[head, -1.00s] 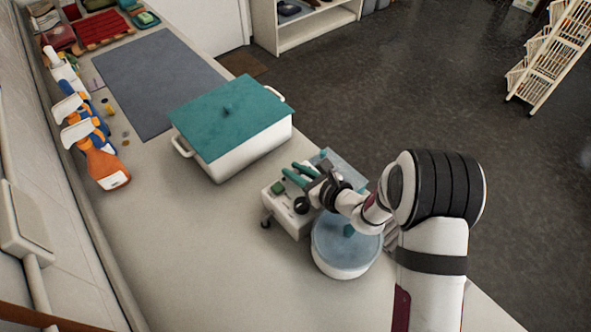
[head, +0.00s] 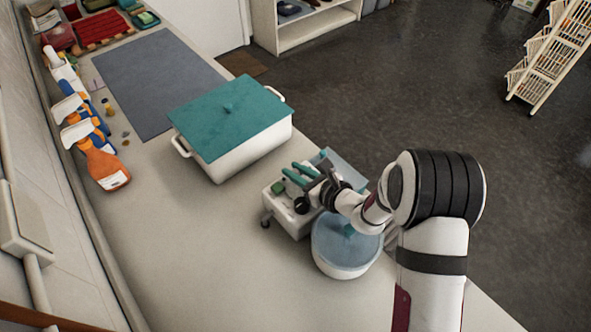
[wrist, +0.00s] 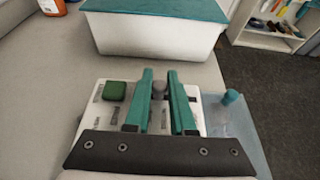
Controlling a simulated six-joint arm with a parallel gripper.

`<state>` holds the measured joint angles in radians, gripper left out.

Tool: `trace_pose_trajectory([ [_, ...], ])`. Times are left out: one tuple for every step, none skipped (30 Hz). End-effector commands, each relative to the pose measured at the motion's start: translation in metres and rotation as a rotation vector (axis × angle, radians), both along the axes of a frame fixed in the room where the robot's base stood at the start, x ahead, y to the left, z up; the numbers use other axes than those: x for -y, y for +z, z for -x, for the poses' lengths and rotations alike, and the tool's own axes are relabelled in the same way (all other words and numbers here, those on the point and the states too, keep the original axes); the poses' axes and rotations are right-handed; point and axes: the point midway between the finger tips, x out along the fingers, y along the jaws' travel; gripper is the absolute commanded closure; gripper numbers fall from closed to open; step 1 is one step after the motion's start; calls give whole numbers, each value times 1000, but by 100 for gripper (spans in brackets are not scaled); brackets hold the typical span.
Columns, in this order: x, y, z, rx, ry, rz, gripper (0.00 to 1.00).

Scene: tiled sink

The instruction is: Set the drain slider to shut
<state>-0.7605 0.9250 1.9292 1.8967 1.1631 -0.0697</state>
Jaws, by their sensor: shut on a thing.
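A white control box (head: 283,211) stands on the counter in front of the lidded tub; its labelled top also shows in the wrist view (wrist: 98,115). It carries a green square button (wrist: 115,91) and a black knob (head: 302,205). My gripper (head: 299,174) has two teal fingers, which point across the box's top in the wrist view (wrist: 159,80). They are shut on a small grey round knob (wrist: 159,88), which looks like the drain slider. Its track and end marks are mostly hidden by the fingers and the dark gripper body, so its setting cannot be read.
A white tub with a teal lid (head: 228,112) stands just beyond the box. A round container with a bluish lid (head: 345,245) sits close by, under my arm. Spray bottles (head: 103,168) line the wall. The counter's left middle is clear.

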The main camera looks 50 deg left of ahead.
Motion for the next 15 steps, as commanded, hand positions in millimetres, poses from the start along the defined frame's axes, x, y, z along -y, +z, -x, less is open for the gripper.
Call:
trace_pose_trajectory([
  [1,0,-1,-1,-1,1,100],
  [1,0,-2,-1,-1,0,100],
  [0,0,-7,-1,-2,-1,100],
  [0,0,-12,-1,-3,-1,100],
  [0,0,-17,-1,-3,-2,100],
  [0,0,-24,-1,-3,-3,100],
  [0,0,-29,-1,-3,-3,100],
  [0,0,-33,0,-2,-3,100],
  [0,0,-38,-1,-1,-1,100],
  [0,0,-41,0,-1,-1,100],
  [0,0,-43,1,-2,0,100],
  [0,0,-44,0,-2,0,100],
  [0,0,-45,0,-2,1,100],
  [0,0,-45,0,-2,1,100],
  [0,0,-46,0,-3,1,100],
])
